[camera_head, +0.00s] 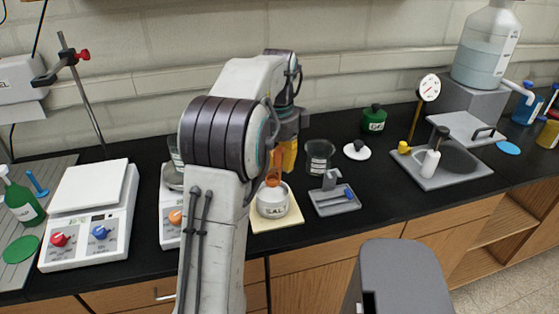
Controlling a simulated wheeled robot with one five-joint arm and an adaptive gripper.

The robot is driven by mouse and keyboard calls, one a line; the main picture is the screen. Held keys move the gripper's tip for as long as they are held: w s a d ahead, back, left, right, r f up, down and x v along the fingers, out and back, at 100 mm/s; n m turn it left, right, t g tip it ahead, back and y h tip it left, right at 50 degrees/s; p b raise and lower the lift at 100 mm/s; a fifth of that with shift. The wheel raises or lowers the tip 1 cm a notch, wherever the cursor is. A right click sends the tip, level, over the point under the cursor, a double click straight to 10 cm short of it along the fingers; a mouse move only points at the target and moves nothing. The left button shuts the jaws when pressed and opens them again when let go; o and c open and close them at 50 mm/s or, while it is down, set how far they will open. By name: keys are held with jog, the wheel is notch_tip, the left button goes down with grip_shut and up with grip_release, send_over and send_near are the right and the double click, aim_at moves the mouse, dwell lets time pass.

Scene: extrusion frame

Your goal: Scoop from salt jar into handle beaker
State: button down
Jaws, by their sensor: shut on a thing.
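The white salt jar (273,205), its label partly reading "SAL", stands open on a cream mat. My gripper (280,150) is above the jar, largely hidden behind my arm. It is shut on an orange tool, seemingly the scoop (274,179), whose lower end is at the jar's mouth. I cannot see whether the scoop holds salt. A clear glass beaker (319,158), seemingly the handle beaker, stands upright just right of my gripper and behind the jar. Its handle and contents are not clear.
A white lid with black knob (357,150) and a green jar (374,120) are farther right. A gauge and grey sink unit (440,165) stand right.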

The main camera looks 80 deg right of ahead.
aim_at(280, 148)
jog(key=shift+f+b, duration=1.7)
jog(key=shift+f, duration=0.85)
jog(key=shift+r, duration=0.2)
jog(key=shift+r+p, duration=4.85)
jog(key=shift+p, duration=0.2)
jog(key=shift+f, duration=0.1)
